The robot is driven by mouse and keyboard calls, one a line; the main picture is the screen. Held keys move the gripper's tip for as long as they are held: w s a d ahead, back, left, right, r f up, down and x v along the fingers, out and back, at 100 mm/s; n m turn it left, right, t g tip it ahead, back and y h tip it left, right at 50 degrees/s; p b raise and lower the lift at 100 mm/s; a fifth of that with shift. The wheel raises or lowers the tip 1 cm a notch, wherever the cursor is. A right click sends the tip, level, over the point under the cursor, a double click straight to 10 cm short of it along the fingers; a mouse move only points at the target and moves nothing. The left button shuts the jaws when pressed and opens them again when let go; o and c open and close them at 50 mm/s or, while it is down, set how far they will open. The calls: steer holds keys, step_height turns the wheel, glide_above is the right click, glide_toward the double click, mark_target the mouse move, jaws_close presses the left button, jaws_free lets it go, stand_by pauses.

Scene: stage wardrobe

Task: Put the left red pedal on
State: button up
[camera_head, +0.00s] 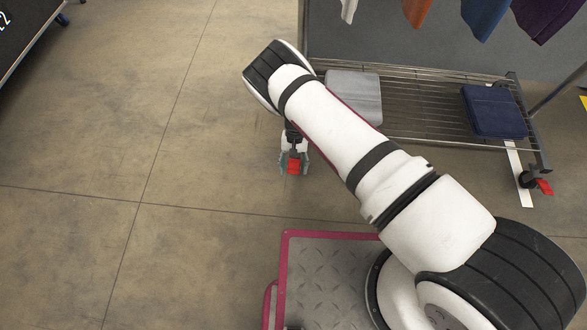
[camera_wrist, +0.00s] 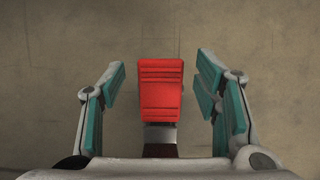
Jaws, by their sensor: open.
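The left red pedal (camera_head: 294,166) is on a caster at the near left foot of the wire-shelf clothes rack. It also shows from above in the wrist view (camera_wrist: 161,90), with a grey metal part below it. My gripper (camera_wrist: 162,90) is open, with its teal-padded fingers on either side of the pedal and a gap on both sides. In the head view my gripper (camera_head: 294,168) points down around the pedal. My arm hides most of the rack's left foot. A second red pedal (camera_head: 545,187) is on the right caster.
The rack's wire shelf (camera_head: 425,112) holds a grey folded item (camera_head: 355,95) and a dark blue folded item (camera_head: 494,111). Garments (camera_head: 484,14) hang above it. The floor (camera_head: 150,130) to the left is clear. A dark wheeled object (camera_head: 25,30) stands at the far left.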

steer(key=shift+f, duration=0.25)
steer(key=c, duration=1.2)
steer(key=shift+o, duration=0.2)
steer(key=shift+s, duration=0.1)
steer(key=shift+r, duration=0.1)
steer(key=shift+s+t+p, duration=0.1)
steer(key=shift+t+p, duration=0.2)
steer(key=shift+p, duration=0.2)
steer(key=shift+s+t+p, duration=0.3)
steer(key=shift+t+p, duration=0.8)
steer(key=shift+p, duration=0.15)
steer(key=shift+s+f+t+p, duration=0.15)
steer(key=shift+f+t+p, duration=0.15)
steer(key=shift+t+p, duration=0.4)
steer(key=shift+s+f+t+p, duration=0.15)
steer(key=shift+f+t+p, duration=0.1)
steer(key=shift+t+p, duration=0.45)
steer(key=shift+f, duration=0.1)
